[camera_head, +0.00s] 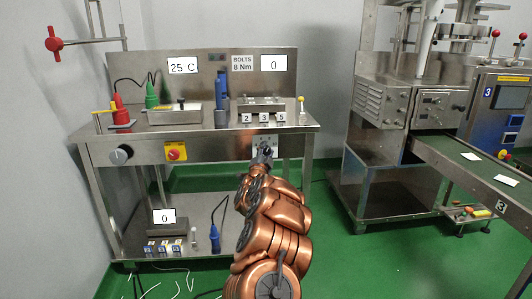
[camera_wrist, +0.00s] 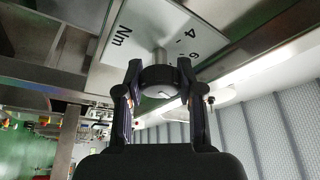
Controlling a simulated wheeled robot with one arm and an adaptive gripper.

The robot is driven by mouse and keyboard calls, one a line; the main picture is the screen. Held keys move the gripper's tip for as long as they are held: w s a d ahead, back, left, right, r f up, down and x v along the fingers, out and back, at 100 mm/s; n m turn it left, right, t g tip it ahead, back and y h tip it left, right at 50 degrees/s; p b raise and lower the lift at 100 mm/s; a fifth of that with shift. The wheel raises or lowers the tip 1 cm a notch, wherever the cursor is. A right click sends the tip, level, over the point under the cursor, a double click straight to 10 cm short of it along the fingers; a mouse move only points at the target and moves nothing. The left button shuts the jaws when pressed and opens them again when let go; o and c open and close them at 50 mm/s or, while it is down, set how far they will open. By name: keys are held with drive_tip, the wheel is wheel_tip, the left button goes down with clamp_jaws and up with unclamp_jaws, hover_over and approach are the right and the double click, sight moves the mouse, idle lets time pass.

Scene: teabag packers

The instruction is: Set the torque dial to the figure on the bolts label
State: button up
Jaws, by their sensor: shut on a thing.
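The bolts label (camera_head: 242,63) on the bench's back panel reads "BOLTS 8 Nm". The torque dial (camera_wrist: 160,78) is a dark round knob on a metal shaft in the wrist view, with a small light mark on its face. Behind it is a white scale plate (camera_wrist: 128,42) marked "Nm", with a 4 and a 6 visible; the other figures are hidden or out of view. My gripper (camera_wrist: 158,70) is shut on the dial, one finger on each side. In the head view my gripper (camera_head: 264,156) is at the bench's front panel and covers most of the dial.
The steel bench (camera_head: 210,133) holds a display reading 0 (camera_head: 273,63) and a display reading 25 C (camera_head: 182,66). A grey knob (camera_head: 121,155) and a red-yellow switch (camera_head: 176,151) sit left on its front. A conveyor machine (camera_head: 400,110) stands right. Green floor is clear between.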

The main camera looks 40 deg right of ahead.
drive_tip(key=o, duration=1.2)
drive_tip(key=shift+c, duration=0.2)
drive_tip(key=shift+s+a+f, duration=0.15)
drive_tip(key=shift+s+a, duration=0.1)
drive_tip(key=shift+a, duration=0.1)
drive_tip(key=v, duration=1.1)
